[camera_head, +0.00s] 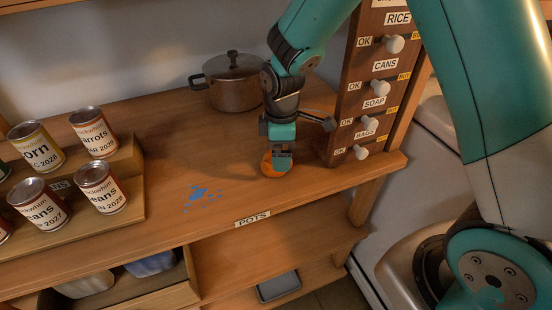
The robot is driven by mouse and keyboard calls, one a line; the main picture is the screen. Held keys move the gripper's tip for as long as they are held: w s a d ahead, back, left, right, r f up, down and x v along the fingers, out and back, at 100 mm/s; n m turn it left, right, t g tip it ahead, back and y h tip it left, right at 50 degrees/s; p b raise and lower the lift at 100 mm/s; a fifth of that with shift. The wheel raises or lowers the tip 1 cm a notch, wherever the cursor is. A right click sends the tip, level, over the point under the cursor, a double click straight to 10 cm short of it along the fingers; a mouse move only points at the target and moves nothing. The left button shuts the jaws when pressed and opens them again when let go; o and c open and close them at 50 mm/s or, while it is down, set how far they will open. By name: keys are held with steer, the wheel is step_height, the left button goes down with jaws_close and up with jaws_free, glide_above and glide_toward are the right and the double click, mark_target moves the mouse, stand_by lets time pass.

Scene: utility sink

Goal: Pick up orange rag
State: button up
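The orange rag (269,168) is a small orange lump on the wooden shelf top (240,187), right of the middle. My gripper (280,160) points down from above and is right at the rag, overlapping it in the head view. The rag shows mostly at the left of and below the fingers; the rest is hidden behind them. I cannot tell whether the fingers are closed on it or only around or against it.
A lidded pot (235,85) stands behind, to the left. Several cans (97,135) stand on a stepped rack (129,165) at the left. A wooden label board (350,120) with white knobs stands close right of my gripper. Blue spots (199,194) mark the shelf top.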

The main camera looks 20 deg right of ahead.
steer(key=shift+s+f+p, duration=0.15)
steer(key=shift+f+p, duration=0.25)
steer(key=shift+f, duration=1.55)
steer(key=c, duration=1)
steer(key=shift+r, duration=0.15)
steer(key=shift+r+b, duration=0.35)
steer(key=shift+r, duration=0.25)
step_height(320, 180, up, 2)
steer(key=shift+r+b, duration=0.1)
steer(key=shift+b, duration=0.35)
steer(key=a+b, duration=0.4)
steer(key=a, duration=1.4)
